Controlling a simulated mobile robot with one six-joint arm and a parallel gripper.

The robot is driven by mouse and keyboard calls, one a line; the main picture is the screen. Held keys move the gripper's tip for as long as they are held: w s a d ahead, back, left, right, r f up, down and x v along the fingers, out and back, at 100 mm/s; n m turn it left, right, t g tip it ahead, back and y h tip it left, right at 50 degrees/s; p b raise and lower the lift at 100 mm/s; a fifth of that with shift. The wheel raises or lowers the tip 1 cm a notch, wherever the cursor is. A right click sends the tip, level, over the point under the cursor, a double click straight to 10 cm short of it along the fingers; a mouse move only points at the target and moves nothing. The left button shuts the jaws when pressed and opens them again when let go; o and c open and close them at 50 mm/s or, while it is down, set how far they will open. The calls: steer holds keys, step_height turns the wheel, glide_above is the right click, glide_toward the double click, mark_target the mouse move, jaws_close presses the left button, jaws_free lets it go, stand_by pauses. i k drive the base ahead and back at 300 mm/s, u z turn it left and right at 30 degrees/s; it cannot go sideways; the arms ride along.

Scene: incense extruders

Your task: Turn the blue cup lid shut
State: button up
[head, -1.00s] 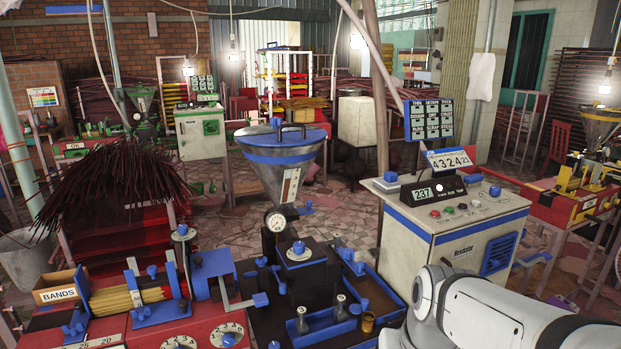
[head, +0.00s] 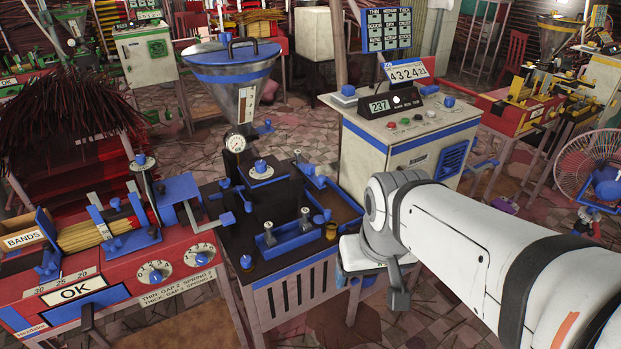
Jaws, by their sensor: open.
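In the head view, a blue-rimmed lid with a dark handle (head: 229,50) covers the steel hopper (head: 236,95). A round pale plate with a blue knob (head: 260,166) sits on top of the black extruder block (head: 255,185). I cannot tell for sure which blue part is the cup lid, or how far it is turned. My gripper (head: 398,287) is a dark grey end hanging below my white arm, right of the black table. It is open, apart from these parts, and appears empty.
A cream cabinet (head: 385,150) with a 237 display stands behind my arm. The red machine (head: 150,283) with dials is at the left front. Upright metal pieces in a blue rack (head: 287,238) rise from the black table. A fan (head: 590,170) stands at right.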

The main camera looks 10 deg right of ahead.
mark_target(320, 219)
steer(key=u, duration=2.45)
steer(key=k, duration=0.8)
steer(key=z, duration=1.15)
steer(key=i, duration=1)
steer(key=z, duration=0.1)
